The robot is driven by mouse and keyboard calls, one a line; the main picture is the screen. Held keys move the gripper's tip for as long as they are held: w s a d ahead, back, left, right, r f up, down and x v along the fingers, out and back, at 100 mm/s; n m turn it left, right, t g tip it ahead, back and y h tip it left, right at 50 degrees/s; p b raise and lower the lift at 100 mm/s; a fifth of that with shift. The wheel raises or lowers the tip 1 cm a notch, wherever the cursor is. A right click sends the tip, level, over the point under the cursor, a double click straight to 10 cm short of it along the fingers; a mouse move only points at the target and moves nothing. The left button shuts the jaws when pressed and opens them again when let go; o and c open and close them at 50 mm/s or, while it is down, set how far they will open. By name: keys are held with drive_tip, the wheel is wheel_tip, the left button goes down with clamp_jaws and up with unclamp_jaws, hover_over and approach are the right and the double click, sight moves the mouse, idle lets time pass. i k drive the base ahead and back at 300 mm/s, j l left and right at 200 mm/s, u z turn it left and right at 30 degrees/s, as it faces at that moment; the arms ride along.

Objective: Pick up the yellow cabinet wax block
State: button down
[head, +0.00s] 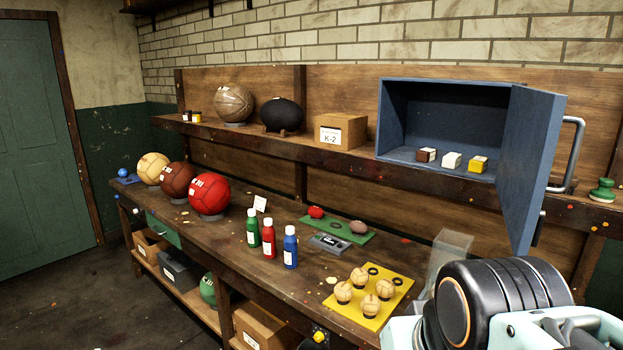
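The yellow wax block (478,164) sits on the floor of the open blue cabinet (432,153), at the right of a row of blocks. It has a pale label area and a yellow side. A white block (451,161) and a brown block (426,155) stand to its left, apart from it. The cabinet door (535,165) is swung open on the right, with a metal handle. Part of my arm shows at the lower right, below and in front of the cabinet. My gripper's fingers cannot be made out.
The cabinet stands on a shelf (350,162) with a cardboard box (340,131) to its left. The workbench (225,240) below holds balls, several bottles, and a yellow mat (372,318) with small balls. A clear container (450,253) stands below the cabinet. A green knob-like object (602,190) lies right of the door.

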sight(478, 165)
drive_tip(key=k+l+z, duration=0.15)
drive_tip(key=l, duration=0.2)
drive_tip(key=k+l+z, duration=0.1)
drive_tip(key=k+l, duration=0.15)
drive_tip(key=k+l+z, duration=0.15)
drive_tip(key=l, duration=0.3)
drive_tip(key=i+l+u, duration=0.35)
drive_tip(key=l, duration=0.25)
drive_tip(key=i+l+u, duration=0.15)
drive_tip(key=l, duration=0.2)
drive_tip(key=i+j+z, duration=0.1)
drive_tip(key=j+z, duration=0.4)
drive_tip(key=j, duration=0.55)
